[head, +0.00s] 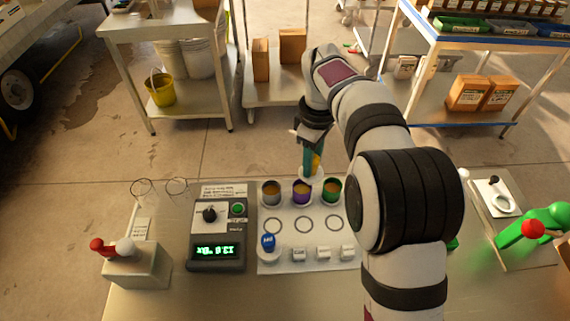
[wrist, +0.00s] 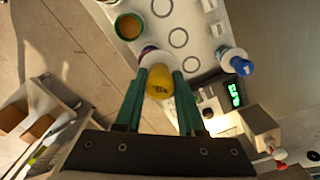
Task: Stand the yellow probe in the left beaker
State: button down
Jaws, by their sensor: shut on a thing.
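My gripper (wrist: 160,88) is shut on the yellow probe (wrist: 160,82), with one green finger on either side of it. In the head view the probe (head: 316,161) hangs over the back of the white tray, near the middle and right cups. A pale round part shows just beyond the probe in the wrist view; I cannot tell whether it belongs to the probe.
The tray holds a grey cup (head: 271,194), a purple cup (head: 302,192), a green cup (head: 331,191) and a blue-topped piece (head: 267,243). A lever box (head: 134,264) stands front left.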

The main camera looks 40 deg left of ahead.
jog(key=w+d+f, duration=0.1)
jog(key=d, duration=0.9)
jog(key=w+d+f, duration=0.1)
jog(key=d+f, duration=0.1)
jog(key=d, duration=0.8)
jog(key=shift+s+f, duration=0.15)
jog(key=shift+f, duration=1.25)
jog(key=shift+s+f, duration=0.1)
jog(key=shift+f, duration=1.3)
jog(key=shift+f, duration=0.55)
jog(key=c, duration=0.8)
grip_release()
jog(key=shift+r, duration=5.45)
